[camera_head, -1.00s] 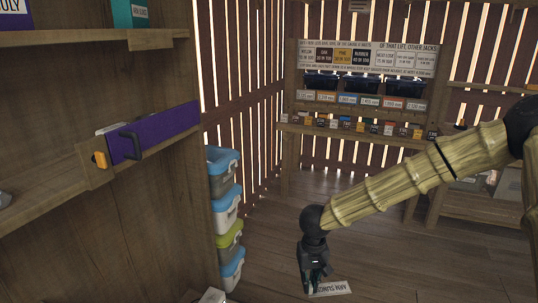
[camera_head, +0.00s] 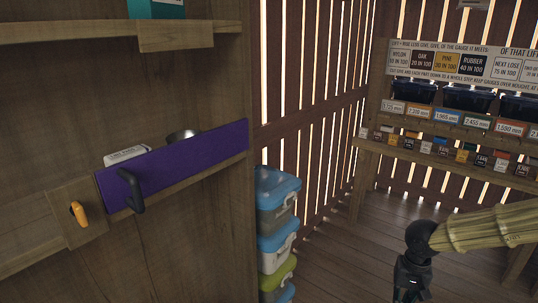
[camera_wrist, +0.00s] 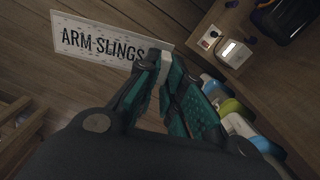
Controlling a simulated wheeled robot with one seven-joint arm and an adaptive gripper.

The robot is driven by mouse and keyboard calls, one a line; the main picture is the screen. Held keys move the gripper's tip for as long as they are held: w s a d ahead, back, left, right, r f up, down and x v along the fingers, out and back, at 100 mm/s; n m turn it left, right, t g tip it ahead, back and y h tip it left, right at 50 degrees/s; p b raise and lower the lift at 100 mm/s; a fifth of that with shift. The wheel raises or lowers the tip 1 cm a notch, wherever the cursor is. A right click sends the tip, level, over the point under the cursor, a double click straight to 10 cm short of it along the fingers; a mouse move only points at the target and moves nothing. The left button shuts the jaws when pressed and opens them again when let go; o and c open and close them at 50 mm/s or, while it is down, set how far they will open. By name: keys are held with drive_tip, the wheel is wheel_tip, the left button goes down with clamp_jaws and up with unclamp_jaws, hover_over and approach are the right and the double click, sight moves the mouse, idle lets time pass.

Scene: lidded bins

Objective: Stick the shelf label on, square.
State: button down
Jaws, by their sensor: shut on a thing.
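A white label (camera_wrist: 98,38) reading "ARM SLINGS" shows in the wrist view, tilted down to the right. My gripper (camera_wrist: 165,62) is shut on its right end; the rest sticks out past the fingers. In the head view my gripper (camera_head: 408,293) hangs low at the bottom right, over the floor and well away from the shelf; the label is not visible there. The wooden shelf (camera_head: 40,252) at the left has a purple front panel (camera_head: 195,165) with a black handle (camera_head: 131,190). A plain wooden plate (camera_head: 72,235) with an orange hook (camera_head: 78,213) is left of the panel.
A white box (camera_head: 126,155) and a metal bowl (camera_head: 183,135) sit behind the panel. Stacked lidded bins (camera_head: 277,205) stand beside the shelf's right side. A rack with dark bins (camera_head: 468,98) and signs stands at the back right. The floor between is clear.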

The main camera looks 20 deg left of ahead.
drive_tip(key=w+a+r+m+y+p, duration=0.1)
drive_tip(key=w+a+r+m+y, duration=0.2)
drive_tip(key=a+r+m, duration=0.5)
drive_tip(key=w+a+r+m+y+p, duration=0.1)
drive_tip(key=w+a+r+m+y, duration=0.25)
drive_tip(key=a+r, duration=0.8)
drive_tip(key=w+a+r+m+y+p, duration=0.15)
drive_tip(key=a+r+m+y, duration=0.35)
drive_tip(key=r, duration=0.8)
drive_tip(key=s+a+r+m+t+y, duration=0.1)
drive_tip(key=s+a+r+t, duration=0.1)
drive_tip(key=a+r, duration=0.4)
drive_tip(key=s+a+r+m+t+y+p, duration=0.1)
drive_tip(key=s+a+r, duration=0.3)
drive_tip(key=r, duration=1)
drive_tip(key=s+a+r+m+t+y+p, duration=0.1)
drive_tip(key=s+a+r+m+t+y, duration=0.1)
drive_tip(key=a+r, duration=0.7)
wheel_tip(320, 180, up, 2)
drive_tip(key=shift+s+m+t+y, duration=0.35)
drive_tip(key=shift+s+t+y, duration=0.15)
drive_tip(key=shift+s+y, duration=0.35)
drive_tip(key=shift+s+f+b, duration=0.1)
drive_tip(key=shift+f+b, duration=0.1)
drive_tip(key=shift+b, duration=0.25)
drive_tip(key=shift+b+x, duration=0.85)
drive_tip(key=shift+x, duration=2.05)
